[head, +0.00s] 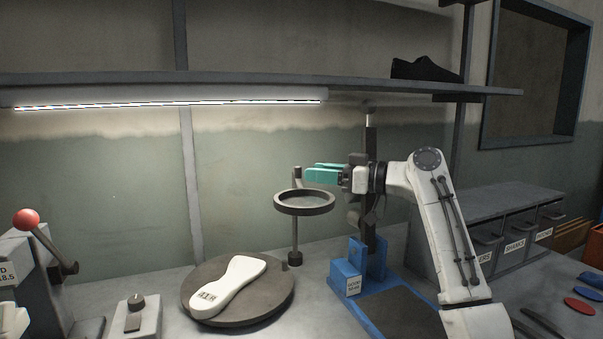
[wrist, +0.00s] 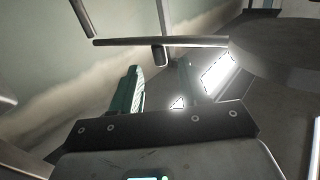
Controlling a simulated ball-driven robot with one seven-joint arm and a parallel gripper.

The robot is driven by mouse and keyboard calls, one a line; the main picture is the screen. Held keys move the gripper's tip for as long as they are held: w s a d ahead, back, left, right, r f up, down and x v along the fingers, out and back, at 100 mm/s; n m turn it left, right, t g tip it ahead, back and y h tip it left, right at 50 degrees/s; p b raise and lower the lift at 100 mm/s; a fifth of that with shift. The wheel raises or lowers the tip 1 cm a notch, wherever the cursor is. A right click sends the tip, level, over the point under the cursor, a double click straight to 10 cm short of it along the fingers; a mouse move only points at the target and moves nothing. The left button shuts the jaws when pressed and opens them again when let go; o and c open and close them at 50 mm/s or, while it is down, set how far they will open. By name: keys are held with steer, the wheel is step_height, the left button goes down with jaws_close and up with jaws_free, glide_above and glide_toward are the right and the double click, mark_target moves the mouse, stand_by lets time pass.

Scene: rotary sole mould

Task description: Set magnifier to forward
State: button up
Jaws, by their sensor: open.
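The magnifier is a dark, roughly level ring (head: 304,202) on a thin upright post behind the round turntable. A short upright stub rises at the ring's back edge. My gripper (head: 308,174), with teal fingers, is open and points left, just above the ring's right side and close to the stub. In the wrist view the open fingers (wrist: 160,88) show with a gap between them. A dark bar (wrist: 120,42) with a short peg crosses beyond the fingertips; I cannot tell whether they touch it.
A white sole (head: 228,287) lies on the turntable (head: 272,300). A blue-based stand (head: 345,281) is beside my arm. A red-knobbed lever (head: 27,219) and a small dial box (head: 134,315) are at left. A shelf (head: 200,79) with a lamp runs overhead. Drawers (head: 510,235) stand at right.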

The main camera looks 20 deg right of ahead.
steer(key=shift+v, duration=1.7)
